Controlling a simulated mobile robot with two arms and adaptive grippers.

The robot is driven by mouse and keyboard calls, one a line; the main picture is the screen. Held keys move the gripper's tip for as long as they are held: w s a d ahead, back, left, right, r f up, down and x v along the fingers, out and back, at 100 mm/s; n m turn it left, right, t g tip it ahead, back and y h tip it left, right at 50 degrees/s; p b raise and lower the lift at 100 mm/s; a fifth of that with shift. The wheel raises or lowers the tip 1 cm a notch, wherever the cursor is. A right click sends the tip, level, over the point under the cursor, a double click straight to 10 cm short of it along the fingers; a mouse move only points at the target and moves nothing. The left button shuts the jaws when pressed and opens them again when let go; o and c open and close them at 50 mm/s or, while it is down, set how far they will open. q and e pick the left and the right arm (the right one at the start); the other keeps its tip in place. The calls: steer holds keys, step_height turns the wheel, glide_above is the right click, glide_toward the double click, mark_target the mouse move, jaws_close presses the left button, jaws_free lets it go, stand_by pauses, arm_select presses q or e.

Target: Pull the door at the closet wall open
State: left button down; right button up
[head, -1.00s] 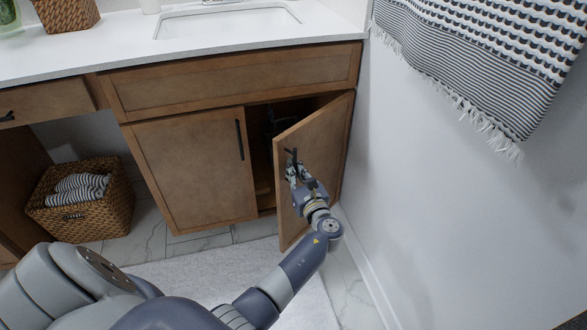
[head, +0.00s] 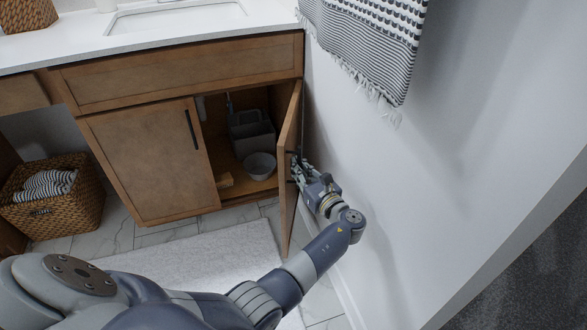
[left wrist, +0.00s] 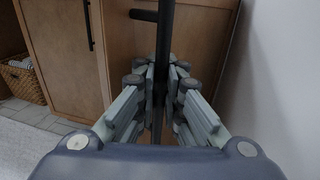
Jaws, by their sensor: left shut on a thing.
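The wooden right-hand door (head: 287,185) of the vanity cabinet stands wide open, seen nearly edge-on close to the white wall. My left gripper (head: 297,170) is on the door's outer face, between the door and the wall. In the left wrist view its fingers (left wrist: 160,95) are shut around the black bar handle (left wrist: 164,35), whose upper part shows above them. The left-hand door (head: 150,160) of the cabinet is shut. My right gripper is not in view.
The white wall (head: 400,190) is close on the right, with a fringed towel (head: 370,40) above. A wicker basket (head: 80,215) and a pale rug (head: 200,258) are on the floor.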

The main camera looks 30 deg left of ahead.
arm_select(q)
steer(key=shift+s+d+f, duration=0.25)
steer(key=shift+d+f, duration=0.05)
steer(key=shift+f, duration=0.05)
steer(key=c, duration=2)
jaws_free()
steer(key=shift+r, duration=0.25)
steer(key=v, duration=0.7)
steer(key=shift+s+d, duration=0.15)
steer(key=shift+d, duration=0.05)
